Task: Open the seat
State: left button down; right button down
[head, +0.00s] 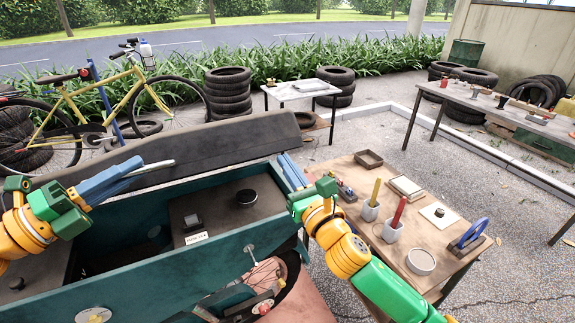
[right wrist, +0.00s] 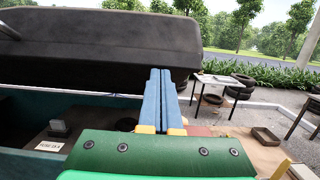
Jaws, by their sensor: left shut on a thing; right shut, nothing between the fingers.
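The seat (head: 215,147) is a long dark cushion, raised and tilted up along the far side of the teal cart box (head: 190,262). Its dark face fills the upper left of the right wrist view (right wrist: 95,48). My left gripper (head: 138,166) is shut on a thin light grey bar (head: 158,164) in front of the seat's left part; I cannot tell where the bar is attached. My right gripper (head: 284,160) is shut and empty by the seat's right end. Its blue fingers (right wrist: 160,74) overlap the seat's lower right part; I cannot tell whether they touch.
The open box shows a dark compartment and a panel with a black round cap (head: 246,197) and a small label (head: 196,238). A wooden table (head: 445,250) with cups, trays and a blue-framed tool stands at the right. A yellow bicycle (head: 105,95) and tyres (head: 228,92) are behind.

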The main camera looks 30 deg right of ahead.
pick_arm(q)
jog(key=shift+s+d, duration=0.15)
jog(key=shift+s, duration=0.05)
pick_arm(e)
jog(key=shift+w+d+r, duration=0.1)
jog(key=shift+w+r, duration=0.15)
jog(key=shift+r, duration=0.65)
pick_arm(q)
jog(key=c, duration=0.9)
grip_release()
jog(key=shift+r, duration=0.1)
